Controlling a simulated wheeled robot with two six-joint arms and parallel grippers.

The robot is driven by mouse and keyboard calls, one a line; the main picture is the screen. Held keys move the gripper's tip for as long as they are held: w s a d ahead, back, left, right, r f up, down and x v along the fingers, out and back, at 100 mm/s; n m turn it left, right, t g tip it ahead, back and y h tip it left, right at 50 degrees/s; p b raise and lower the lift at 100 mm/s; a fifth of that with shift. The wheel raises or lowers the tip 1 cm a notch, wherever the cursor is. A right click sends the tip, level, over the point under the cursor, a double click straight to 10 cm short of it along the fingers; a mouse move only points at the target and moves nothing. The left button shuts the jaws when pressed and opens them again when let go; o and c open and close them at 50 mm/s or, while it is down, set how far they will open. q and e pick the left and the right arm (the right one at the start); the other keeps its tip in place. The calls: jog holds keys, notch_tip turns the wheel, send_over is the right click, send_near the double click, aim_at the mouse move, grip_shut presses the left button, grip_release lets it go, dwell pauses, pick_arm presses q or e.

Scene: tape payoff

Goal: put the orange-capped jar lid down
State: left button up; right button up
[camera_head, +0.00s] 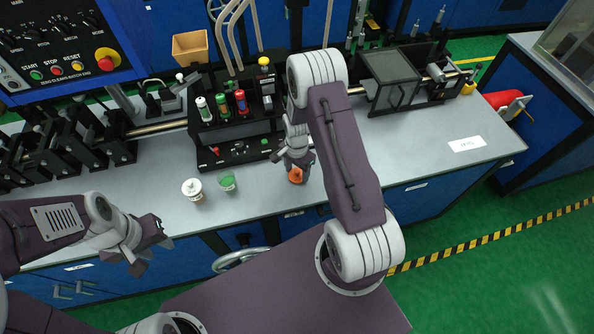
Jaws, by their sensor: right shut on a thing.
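The orange cap (296,175) is at the tips of my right gripper (295,169), near the table's front edge. The gripper points down and is shut on it. The gripper hides part of the cap, and I cannot tell whether a jar is under it or whether it touches the table. My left gripper (153,254) is empty and open in front of the table's front edge, at the lower left.
A white-lidded jar (192,189) and a green-lidded jar (227,182) stand left of the orange cap on the grey table (420,150). Behind them is a black rack (235,140) with coloured tubes. The table's right part is mostly clear.

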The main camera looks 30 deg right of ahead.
jog(key=shift+f, duration=0.15)
jog(key=o, duration=1)
jog(key=shift+s, duration=0.1)
jog(key=o, duration=0.3)
